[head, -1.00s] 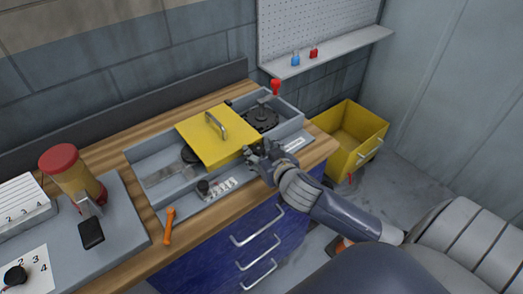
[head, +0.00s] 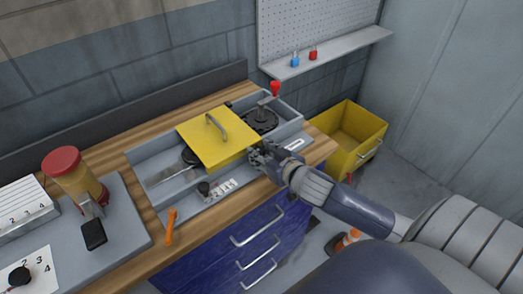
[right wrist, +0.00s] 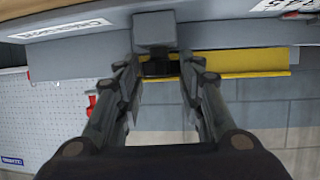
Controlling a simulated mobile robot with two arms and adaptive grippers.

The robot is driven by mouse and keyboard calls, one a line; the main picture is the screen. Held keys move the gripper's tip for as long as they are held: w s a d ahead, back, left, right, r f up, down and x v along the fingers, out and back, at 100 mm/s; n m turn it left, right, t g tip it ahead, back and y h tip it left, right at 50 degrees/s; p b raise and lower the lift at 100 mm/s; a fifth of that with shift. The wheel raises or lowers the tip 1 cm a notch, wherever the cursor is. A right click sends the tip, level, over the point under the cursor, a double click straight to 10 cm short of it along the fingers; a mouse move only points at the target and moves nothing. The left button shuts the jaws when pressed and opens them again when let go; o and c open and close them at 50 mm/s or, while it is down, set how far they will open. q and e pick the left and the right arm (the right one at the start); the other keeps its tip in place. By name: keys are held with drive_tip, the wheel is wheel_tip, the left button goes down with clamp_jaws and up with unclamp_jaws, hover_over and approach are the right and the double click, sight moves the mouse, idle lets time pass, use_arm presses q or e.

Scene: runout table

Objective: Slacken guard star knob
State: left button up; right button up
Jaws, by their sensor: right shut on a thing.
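The yellow guard (head: 210,140) with its grey handle lies across the grey runout tray (head: 141,158). My right gripper (head: 258,155) is at the guard's front right corner, at the tray's front wall. In the right wrist view its two fingers are closed in on a small dark piece (right wrist: 160,68), which looks like the star knob. This piece sits below a grey block (right wrist: 154,30) and in front of the yellow guard edge (right wrist: 240,63). The knob's shape is mostly hidden by the fingers, and in the head view the gripper covers it. My left gripper is not in view.
A black round mechanism with a red-knobbed lever (head: 275,88) stands right of the guard. An orange-handled tool (head: 170,226) lies at the front edge. A red-lidded jar (head: 75,178) stands left. A yellow bin (head: 355,160) is beside the blue drawers (head: 225,245).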

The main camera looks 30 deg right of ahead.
drive_tip(key=shift+d+r+n+y+p, duration=0.1)
drive_tip(key=shift+d+n+y+p, duration=0.2)
drive_tip(key=shift+n+y+p, duration=0.6)
drive_tip(key=shift+d+n+g+y, duration=0.2)
drive_tip(key=shift+n+g+y, duration=0.3)
drive_tip(key=shift+n+y, duration=0.85)
drive_tip(key=shift+y, duration=0.35)
drive_tip(key=o, duration=1.1)
drive_tip(key=shift+w, duration=0.1)
drive_tip(key=shift+c, duration=0.2)
drive_tip(key=v, duration=1.2)
